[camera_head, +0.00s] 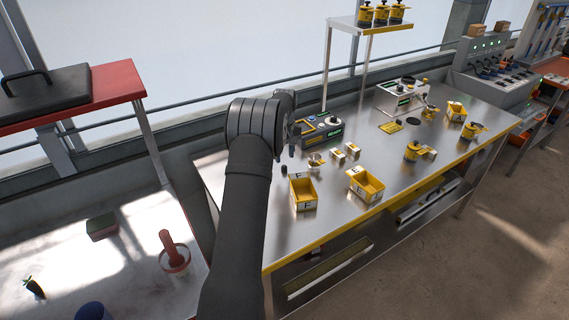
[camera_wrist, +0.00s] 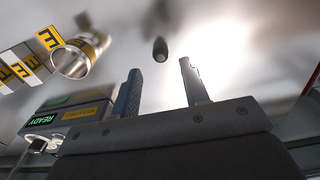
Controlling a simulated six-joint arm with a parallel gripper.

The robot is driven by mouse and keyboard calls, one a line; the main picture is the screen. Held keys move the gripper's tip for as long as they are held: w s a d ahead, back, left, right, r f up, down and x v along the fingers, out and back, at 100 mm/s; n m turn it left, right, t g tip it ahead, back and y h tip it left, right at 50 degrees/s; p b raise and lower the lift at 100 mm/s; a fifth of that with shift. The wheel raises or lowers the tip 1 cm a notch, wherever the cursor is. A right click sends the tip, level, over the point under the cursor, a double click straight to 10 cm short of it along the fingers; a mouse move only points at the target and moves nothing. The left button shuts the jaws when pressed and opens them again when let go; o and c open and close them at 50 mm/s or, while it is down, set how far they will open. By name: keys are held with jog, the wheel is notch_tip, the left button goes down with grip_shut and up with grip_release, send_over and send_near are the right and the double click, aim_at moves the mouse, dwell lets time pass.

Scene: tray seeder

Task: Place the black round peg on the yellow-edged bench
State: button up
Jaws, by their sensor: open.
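The black round peg (camera_wrist: 160,49) shows in the wrist view beyond my gripper (camera_wrist: 160,67), lined up with the gap between the two fingers. The fingers are apart, with nothing between them. The peg appears to be on the shiny steel top, with a dark blurred reflection beside it. In the head view a small dark shape near the bench's left end looks like the peg (camera_head: 284,170), just below my gripper (camera_head: 291,151). The yellow-edged bench (camera_head: 333,229) runs from the middle to the right. My arm hides part of its left end.
A device with a green READY display (camera_head: 321,131) stands close behind my gripper. A metal cup (camera_head: 315,162) and small labelled blocks (camera_head: 338,155) are to the right. Two yellow bins (camera_head: 303,194) (camera_head: 366,184) stand near the front edge.

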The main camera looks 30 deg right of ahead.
aim_at(285, 166)
notch_tip(285, 166, up, 7)
jog(key=shift+f, duration=0.15)
dwell(0.4)
notch_tip(285, 166, down, 13)
jog(key=shift+r, duration=2.35)
jog(key=shift+f, duration=0.1)
